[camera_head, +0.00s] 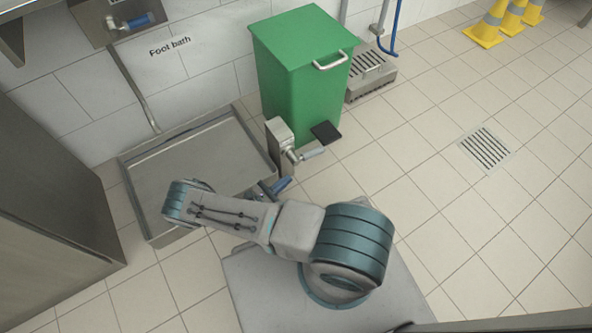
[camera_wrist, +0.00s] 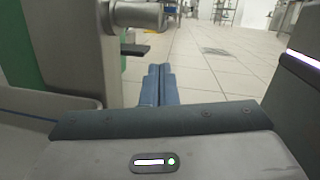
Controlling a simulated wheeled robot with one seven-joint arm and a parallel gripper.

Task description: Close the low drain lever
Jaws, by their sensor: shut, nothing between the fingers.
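The low drain lever (camera_head: 312,153) has a grey grip and sticks out to the right from a metal valve on a grey post (camera_head: 281,130) at the foot bath's right edge. My gripper (camera_head: 283,185) is shut and empty, its blue fingers in front of and below the lever, apart from it in the head view. In the wrist view the fingers (camera_wrist: 160,84) point ahead, pressed together. The metal valve body (camera_wrist: 133,14) shows above and left of them, beside the grey post (camera_wrist: 75,45). The lever's grip is hard to make out there.
The metal foot bath basin (camera_head: 190,165) lies left, partly behind my arm. A green bin (camera_head: 300,75) with a black pedal (camera_head: 326,132) stands just behind the lever. A blue-handled wall valve (camera_head: 137,22) is higher up. Tiled floor (camera_head: 410,150) is clear to the right.

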